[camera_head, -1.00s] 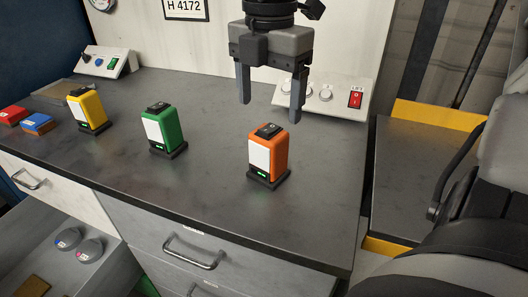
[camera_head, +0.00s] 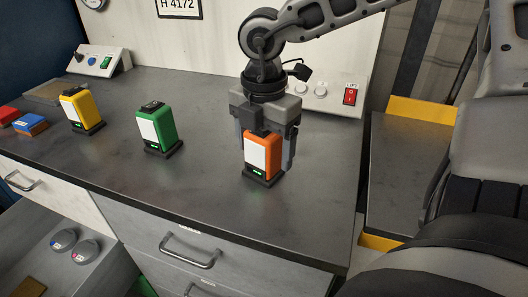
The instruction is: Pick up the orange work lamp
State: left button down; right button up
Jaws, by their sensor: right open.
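The orange work lamp (camera_head: 276,152) stands upright in its dark base on the grey worktop, with a white front panel and a small green light. My right gripper (camera_head: 264,160) has come down over it from above. Its fingers are open, one at each side of the lamp, and its palm covers the lamp's top. I cannot tell whether the fingers touch the lamp. My left gripper is not in view.
A green lamp (camera_head: 170,125) and a yellow lamp (camera_head: 87,106) stand to the left on the worktop (camera_head: 215,160). A panel with a red switch (camera_head: 350,96) stands behind my right gripper. Red and blue blocks (camera_head: 31,123) lie at the far left. An open drawer holds round items (camera_head: 85,251).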

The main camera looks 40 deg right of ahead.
jog(key=c, duration=1.2)
jog(key=shift+c, duration=0.3)
jog(key=shift+r, duration=0.15)
